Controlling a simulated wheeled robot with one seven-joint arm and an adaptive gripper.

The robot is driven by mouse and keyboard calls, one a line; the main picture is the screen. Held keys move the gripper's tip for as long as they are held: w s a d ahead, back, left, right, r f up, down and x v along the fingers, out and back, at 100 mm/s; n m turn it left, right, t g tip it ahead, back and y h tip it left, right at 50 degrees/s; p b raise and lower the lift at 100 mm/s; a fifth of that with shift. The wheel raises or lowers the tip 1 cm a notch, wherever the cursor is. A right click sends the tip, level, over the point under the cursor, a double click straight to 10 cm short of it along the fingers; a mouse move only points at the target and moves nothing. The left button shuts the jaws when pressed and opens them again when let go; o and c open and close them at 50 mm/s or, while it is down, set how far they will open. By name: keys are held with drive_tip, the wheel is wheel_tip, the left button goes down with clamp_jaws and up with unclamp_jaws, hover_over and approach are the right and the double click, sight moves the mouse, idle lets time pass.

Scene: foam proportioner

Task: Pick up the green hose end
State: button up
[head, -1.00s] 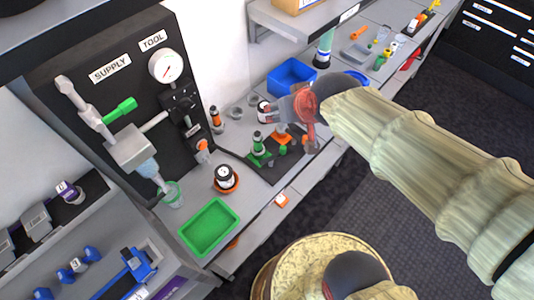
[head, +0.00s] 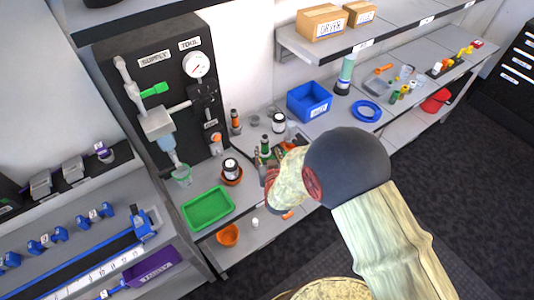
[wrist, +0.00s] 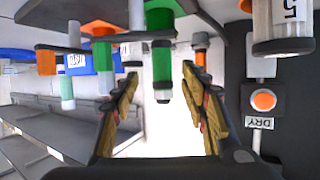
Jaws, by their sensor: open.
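The green hose end (head: 265,146) stands on the grey bench in the head view, its lower part hidden by my arm. My gripper (wrist: 161,92) is open, one finger on each side, and I see nothing clamped. In the head view my gripper (head: 266,174) is close to the green hose end, mostly hidden by my wrist. I cannot tell whether it touches.
An orange-banded fitting (head: 236,122) and a white-labelled container (head: 279,123) stand nearby. A green tray (head: 208,208), a blue bin (head: 309,101) and a blue ring (head: 366,111) lie on the bench. The wrist view shows a DRY label (wrist: 259,123) at right.

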sight(265, 148)
drive_tip(key=x, duration=0.6)
drive_tip(key=shift+w+a+f+b, duration=0.15)
drive_tip(key=shift+w+a+b, duration=0.05)
drive_tip(key=shift+b, duration=0.1)
drive_tip(key=shift+c, duration=0.8)
clamp_jaws()
